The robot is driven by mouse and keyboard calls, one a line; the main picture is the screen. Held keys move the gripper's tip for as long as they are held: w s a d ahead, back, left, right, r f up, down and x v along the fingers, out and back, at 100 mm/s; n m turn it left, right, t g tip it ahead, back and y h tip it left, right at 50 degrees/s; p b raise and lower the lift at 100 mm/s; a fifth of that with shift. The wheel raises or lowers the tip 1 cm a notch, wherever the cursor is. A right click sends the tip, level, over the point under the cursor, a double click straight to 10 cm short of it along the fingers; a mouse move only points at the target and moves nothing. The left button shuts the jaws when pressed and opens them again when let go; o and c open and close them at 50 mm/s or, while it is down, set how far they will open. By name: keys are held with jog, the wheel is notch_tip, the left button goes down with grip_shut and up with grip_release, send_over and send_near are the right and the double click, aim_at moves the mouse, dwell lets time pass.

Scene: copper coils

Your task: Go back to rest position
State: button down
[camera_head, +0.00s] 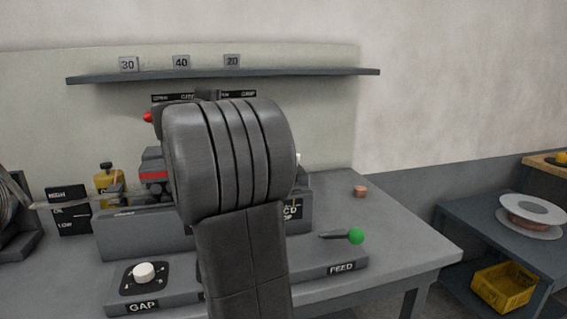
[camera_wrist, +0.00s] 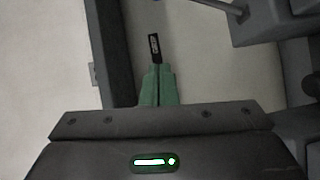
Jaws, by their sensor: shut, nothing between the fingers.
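My gripper (camera_wrist: 158,70) shows in the wrist view as two green fingers pressed together, with nothing between them. A small black label (camera_wrist: 154,47) with light lettering shows just past the fingertips; I cannot tell the distance between them. In the head view my dark arm fills the middle of the picture and hides the gripper and part of the machine on the bench (camera_head: 390,225).
A shelf (camera_head: 330,72) with blocks numbered 30, 40 and 20 runs behind the arm. On the bench are a GAP dial (camera_head: 144,271), a green-knobbed FEED lever (camera_head: 355,236) and a small copper block (camera_head: 360,191). A side table holds a spool (camera_head: 532,212) and yellow bin (camera_head: 503,287).

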jog(key=s+a+f+n, duration=0.1)
jog(key=a, duration=0.1)
jog(key=s+a+f+n+t, duration=0.1)
jog(key=a, duration=0.1)
jog(key=s+a+f+n+t+b, duration=0.1)
jog(key=a, duration=0.2)
jog(key=shift+s+f, duration=0.1)
jog(key=shift+v, duration=2.05)
jog(key=shift+d, duration=0.1)
jog(key=shift+d, duration=0.1)
